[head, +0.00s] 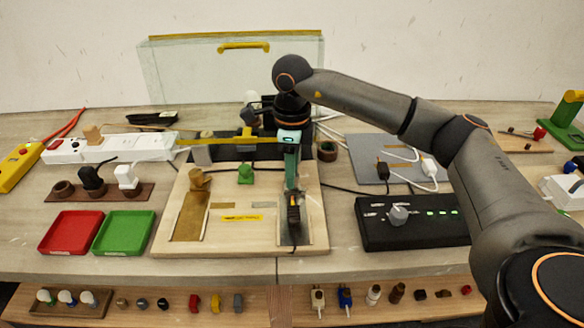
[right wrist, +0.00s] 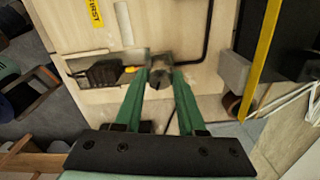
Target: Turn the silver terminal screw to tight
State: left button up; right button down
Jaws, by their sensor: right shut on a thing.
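The silver terminal screw (right wrist: 160,78) shows in the right wrist view as a small dark-grey round piece between my fingertips. My right gripper (right wrist: 161,73) has its two green fingers shut on it from both sides. Beside it lies a black block (right wrist: 103,73) with a yellow tip. In the head view, my right gripper (head: 291,186) points down over the right part of the wooden board (head: 250,238), and its fingers hide the screw there. How tight the screw is cannot be told. My left gripper is out of view.
A green piece (head: 245,174) and a wooden peg (head: 197,178) stand on the board. A red tray (head: 70,232) and green tray (head: 124,232) lie left; a black box (head: 415,222) with green lights lies right. A yellow bar (right wrist: 262,55) passes close by.

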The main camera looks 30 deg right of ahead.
jog(key=m+p, duration=0.1)
jog(key=m, duration=0.5)
jog(key=shift+r+m, duration=0.1)
jog(key=shift+m, duration=0.2)
jog(key=m, duration=0.3)
jog(key=shift+p, duration=0.35)
jog(key=shift+m+p, duration=0.3)
jog(key=shift+m, duration=1.5)
jog(key=shift+w, duration=0.1)
jog(key=c, duration=0.5)
grip_release()
notch_tip(320, 180, up, 7)
jog(key=shift+r, duration=0.2)
